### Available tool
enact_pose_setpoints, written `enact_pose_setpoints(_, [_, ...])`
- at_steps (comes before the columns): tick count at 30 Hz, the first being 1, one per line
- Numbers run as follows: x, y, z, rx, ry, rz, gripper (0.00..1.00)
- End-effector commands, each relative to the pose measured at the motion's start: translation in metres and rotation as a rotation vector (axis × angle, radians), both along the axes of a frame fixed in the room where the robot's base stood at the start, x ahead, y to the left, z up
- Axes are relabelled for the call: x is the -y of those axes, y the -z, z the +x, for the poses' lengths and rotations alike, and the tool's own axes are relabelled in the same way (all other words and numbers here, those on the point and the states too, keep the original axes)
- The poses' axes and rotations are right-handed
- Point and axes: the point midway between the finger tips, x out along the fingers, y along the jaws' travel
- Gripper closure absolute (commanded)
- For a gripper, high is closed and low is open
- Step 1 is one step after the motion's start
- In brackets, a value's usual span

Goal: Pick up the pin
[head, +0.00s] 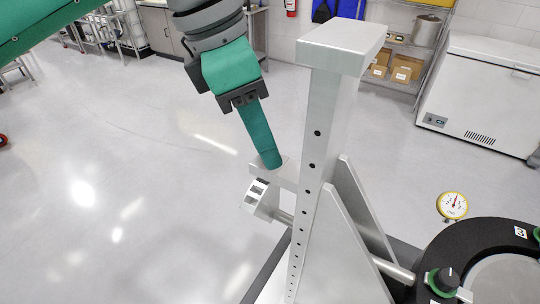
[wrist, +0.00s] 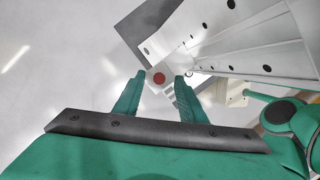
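My gripper (wrist: 159,80) is open and points down beside the tall metal post (head: 322,150). In the wrist view a small light grey piece with a round red spot (wrist: 159,78) shows between the two green fingertips; it may be the pin, but I cannot be sure. In the head view my gripper (head: 268,163) has its tips at a small metal tab (head: 288,175) on the post's left side; the near finger hides the far one. Whether the fingers touch anything is unclear. Below, a metal block (head: 262,198) sits on the end of a rod (head: 285,217).
The post has a row of dark holes and a wide top cap (head: 343,45). A slanted plate (head: 350,250) braces it. A dial gauge (head: 452,205) and a black round mount (head: 435,245) with green knobs stand at right.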

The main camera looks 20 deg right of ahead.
Motion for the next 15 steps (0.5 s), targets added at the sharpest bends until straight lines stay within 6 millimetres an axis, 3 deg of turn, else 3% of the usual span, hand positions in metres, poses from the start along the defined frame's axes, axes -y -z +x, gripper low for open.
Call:
enact_pose_setpoints(4, [0.0028, 0.0099, -0.0004, 0.0, 0.0, -0.001, 0.63])
enact_pose_setpoints(11, [0.0031, 0.0105, -0.0003, 0.001, -0.001, -0.001, 0.63])
enact_pose_setpoints(15, [0.0031, 0.0103, -0.0002, 0.001, -0.001, -0.001, 0.96])
